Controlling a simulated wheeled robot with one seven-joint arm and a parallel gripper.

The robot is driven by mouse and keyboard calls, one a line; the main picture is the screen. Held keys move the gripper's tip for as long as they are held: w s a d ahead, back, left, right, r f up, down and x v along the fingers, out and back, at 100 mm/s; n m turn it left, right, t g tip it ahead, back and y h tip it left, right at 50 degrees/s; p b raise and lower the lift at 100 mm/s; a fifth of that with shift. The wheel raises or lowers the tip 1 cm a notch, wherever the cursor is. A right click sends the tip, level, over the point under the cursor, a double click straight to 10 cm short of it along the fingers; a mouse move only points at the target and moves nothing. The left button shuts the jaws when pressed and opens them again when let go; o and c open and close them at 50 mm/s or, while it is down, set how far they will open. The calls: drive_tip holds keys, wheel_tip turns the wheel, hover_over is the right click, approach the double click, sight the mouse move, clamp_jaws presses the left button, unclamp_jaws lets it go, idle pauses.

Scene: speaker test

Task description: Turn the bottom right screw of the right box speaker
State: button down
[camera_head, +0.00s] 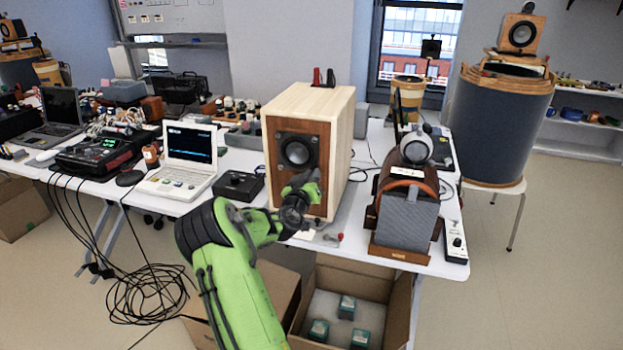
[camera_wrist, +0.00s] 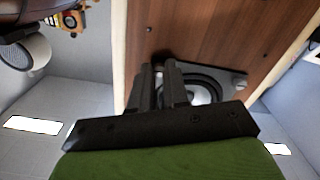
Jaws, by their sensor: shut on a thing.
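The wooden box speaker (camera_head: 337,130) stands on the table, its brown front panel towards me with a round dark driver (camera_head: 298,151). In the wrist view the front panel (camera_wrist: 205,25) fills the upper middle, and part of the driver (camera_wrist: 205,90) shows behind my fingers. My gripper (camera_wrist: 165,68) is shut at the edge of the driver's mounting plate, on what seems to be its corner screw. The fingertips hide that screw. Another plate screw (camera_wrist: 239,73) shows to the right. In the head view my gripper (camera_head: 300,185) is in front of the panel's lower right, partly hidden by my wrist.
A small black box (camera_head: 238,185) and a white laptop (camera_head: 185,160) are to the left. An open carton (camera_head: 398,312) is below the table (camera_head: 90,188). Cables lie on the floor.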

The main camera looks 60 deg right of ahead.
drive_tip(key=c, duration=1.1)
unclamp_jaws()
drive_tip(key=a+b, duration=0.1)
drive_tip(key=a, duration=0.4)
drive_tip(key=s+a+b, duration=0.1)
drive_tip(key=a, duration=0.4)
drive_tip(key=s+a+b, duration=0.1)
drive_tip(key=a, duration=0.4)
drive_tip(key=shift+s+a, duration=0.25)
drive_tip(key=shift+a, duration=0.05)
